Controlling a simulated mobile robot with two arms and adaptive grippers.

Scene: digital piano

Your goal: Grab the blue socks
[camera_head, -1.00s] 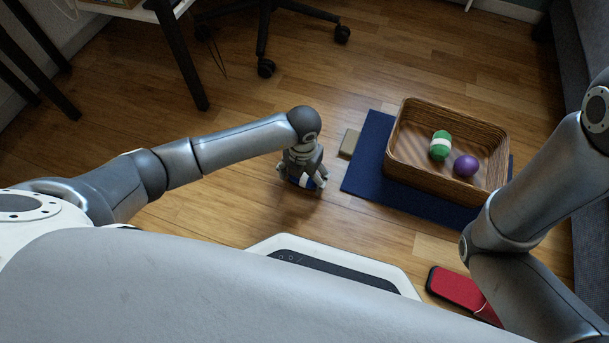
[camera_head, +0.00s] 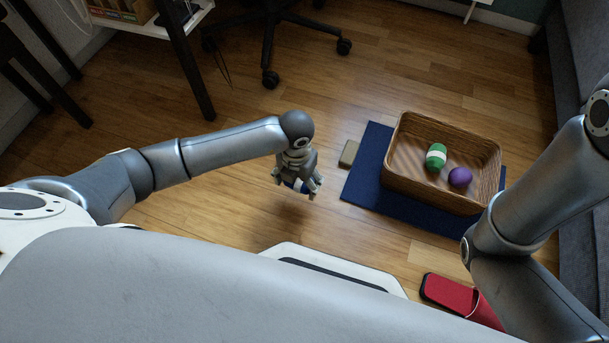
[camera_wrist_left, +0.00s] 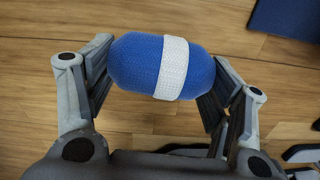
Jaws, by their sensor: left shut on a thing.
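The blue socks (camera_wrist_left: 140,62) are a rolled bundle with a white band, seen large in the left wrist view. My left gripper (camera_wrist_left: 160,78) is shut on them, one finger at each end. In the head view the left gripper (camera_head: 296,188) points down over the wood floor, left of the navy mat. There the socks (camera_head: 297,185) are mostly hidden by its fingers. My right arm shows at the right of the head view, but its gripper cannot be made out.
A wicker basket (camera_head: 393,133) on the navy mat (camera_head: 362,172) holds a green-and-white roll (camera_head: 436,157) and a purple ball (camera_head: 460,177). A small tan block (camera_head: 348,153) lies left of the mat. A red object (camera_head: 447,292) lies at lower right. Chair legs (camera_head: 268,50) stand behind.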

